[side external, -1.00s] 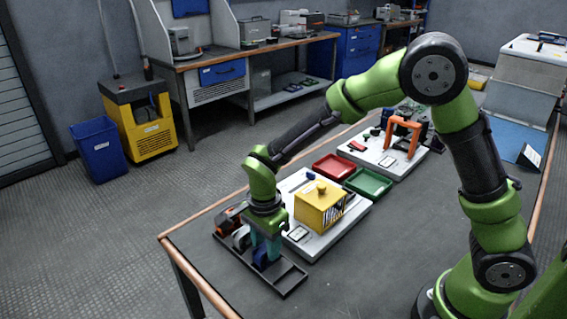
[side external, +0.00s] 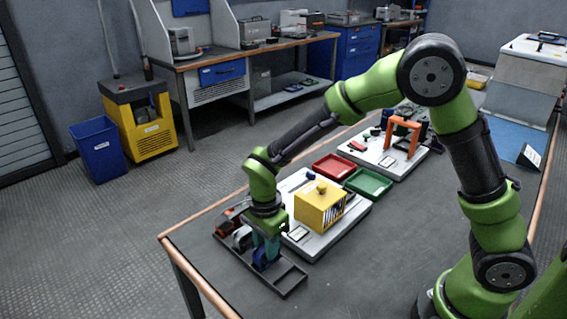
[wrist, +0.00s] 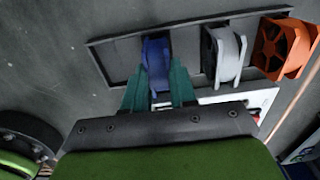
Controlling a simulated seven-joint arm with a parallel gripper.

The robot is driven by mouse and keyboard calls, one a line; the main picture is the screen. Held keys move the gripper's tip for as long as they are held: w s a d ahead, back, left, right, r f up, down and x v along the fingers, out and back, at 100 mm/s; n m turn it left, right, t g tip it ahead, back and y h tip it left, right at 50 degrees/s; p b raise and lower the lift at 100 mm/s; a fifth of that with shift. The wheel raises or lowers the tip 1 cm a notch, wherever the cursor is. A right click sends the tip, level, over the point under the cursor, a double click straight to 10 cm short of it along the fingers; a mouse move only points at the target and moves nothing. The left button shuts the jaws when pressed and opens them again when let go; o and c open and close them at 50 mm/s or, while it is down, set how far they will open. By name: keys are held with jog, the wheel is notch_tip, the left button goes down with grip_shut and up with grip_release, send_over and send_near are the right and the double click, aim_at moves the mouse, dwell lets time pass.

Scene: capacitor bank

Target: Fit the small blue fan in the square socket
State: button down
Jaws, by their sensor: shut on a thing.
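The small blue fan (wrist: 157,60) stands in a slot of the black tray (wrist: 113,59), left of a white fan (wrist: 224,55) in the wrist view. My gripper (wrist: 160,79) is shut on the blue fan, one teal finger on each side. In the side view the blue fan (side external: 261,257) shows low in the tray (side external: 288,281), below my gripper (side external: 267,248), partly hidden by the fingers. I cannot make out the square socket. A white board (side external: 313,252) with a yellow box (side external: 318,207) lies right behind the tray.
An orange fan (wrist: 284,47) sits at the tray's far end. Red (side external: 333,167) and green (side external: 368,184) trays lie beyond the yellow box. Another board with an orange arch (side external: 401,137) stands farther back. The table is clear right of the black tray.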

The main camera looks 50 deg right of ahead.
jog(key=shift+r, duration=3.55)
jog(key=shift+r, duration=0.25)
notch_tip(320, 180, up, 8)
jog(key=d, duration=2.7)
jog(key=shift+s+d+f, duration=0.15)
jog(key=shift+f, duration=2.5)
jog(key=shift+s+d+f, duration=0.1)
jog(key=shift+f, duration=2.5)
